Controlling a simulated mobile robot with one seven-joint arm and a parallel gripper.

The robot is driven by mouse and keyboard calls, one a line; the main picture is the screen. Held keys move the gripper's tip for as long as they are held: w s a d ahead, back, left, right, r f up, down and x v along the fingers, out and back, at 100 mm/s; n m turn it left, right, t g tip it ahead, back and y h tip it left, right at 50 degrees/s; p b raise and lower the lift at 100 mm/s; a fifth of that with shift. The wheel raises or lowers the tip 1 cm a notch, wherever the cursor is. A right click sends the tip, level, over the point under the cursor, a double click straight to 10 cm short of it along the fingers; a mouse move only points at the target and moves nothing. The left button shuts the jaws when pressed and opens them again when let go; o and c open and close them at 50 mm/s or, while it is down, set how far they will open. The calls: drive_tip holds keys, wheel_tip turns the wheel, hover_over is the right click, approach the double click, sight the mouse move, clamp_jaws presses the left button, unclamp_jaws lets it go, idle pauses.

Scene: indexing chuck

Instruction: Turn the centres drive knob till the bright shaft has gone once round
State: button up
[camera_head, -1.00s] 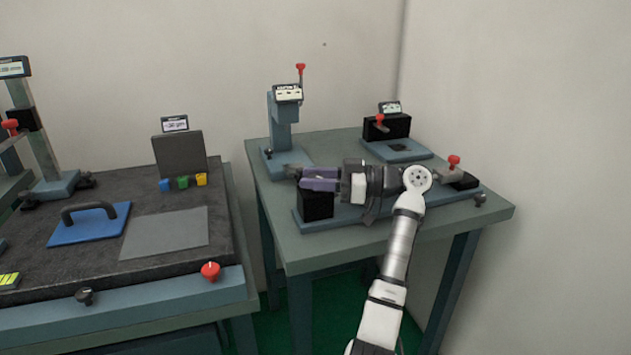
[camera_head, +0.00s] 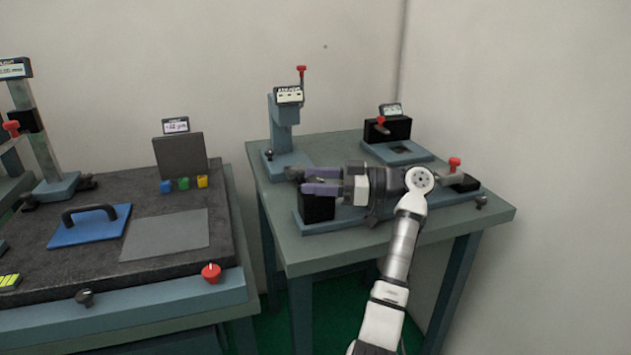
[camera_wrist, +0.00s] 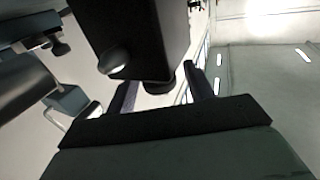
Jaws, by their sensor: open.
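The bench centres have a long blue-grey base (camera_head: 400,214) on the right table. Their black head block (camera_head: 318,208) stands at the left end, and it fills the top of the wrist view (camera_wrist: 140,35). A small dark knob (camera_wrist: 158,88) shows at the block's edge, between my fingers in the wrist view. A bright rounded stub (camera_wrist: 113,61) sticks out of the block. My gripper (camera_head: 310,181) points left over the head block, its two purple fingers apart; it also shows in the wrist view (camera_wrist: 162,92). Finger contact with the knob cannot be told. My arm hides most of the shaft line.
A red-topped tail post (camera_head: 454,164) stands at the right end of the base, with a dark side knob (camera_head: 481,202). An upright press-like stand (camera_head: 283,125) and a black box fixture (camera_head: 387,129) stand behind. Another bench (camera_head: 180,290) lies left, across a gap.

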drive_tip(key=s+d+b, duration=0.1)
drive_tip(key=d+b, duration=0.1)
drive_tip(key=d, duration=1.1)
drive_tip(key=shift+s+d, duration=0.2)
